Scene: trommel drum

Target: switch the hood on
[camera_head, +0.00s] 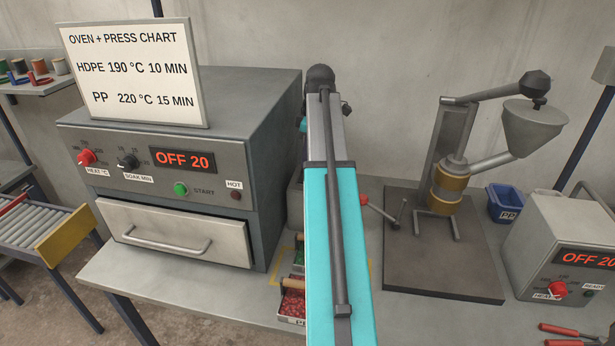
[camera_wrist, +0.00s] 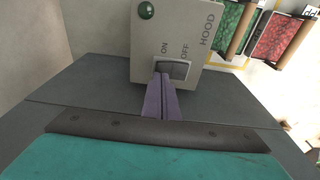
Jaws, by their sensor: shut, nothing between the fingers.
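The hood switch box (camera_wrist: 200,25) is a pale box marked HOOD at the top of the wrist view. It has a grey rocker switch (camera_wrist: 177,69) with ON printed by its left half and OFF by its right half. A dark green lamp (camera_wrist: 146,10) sits above; I cannot tell if it is lit. My gripper (camera_wrist: 163,80) is shut and empty, its purple fingers at the lower left edge of the rocker, on the ON side. I cannot tell whether they touch it. My arm hides this spot in the head view.
An oven (camera_head: 280,115) reading OFF 20 stands left of my arm on the bench. A press (camera_head: 450,180) with a funnel and a heater box (camera_head: 545,235) stand right. Bins of green pellets (camera_wrist: 235,28) and red pellets (camera_wrist: 275,40) lie beyond the switch box.

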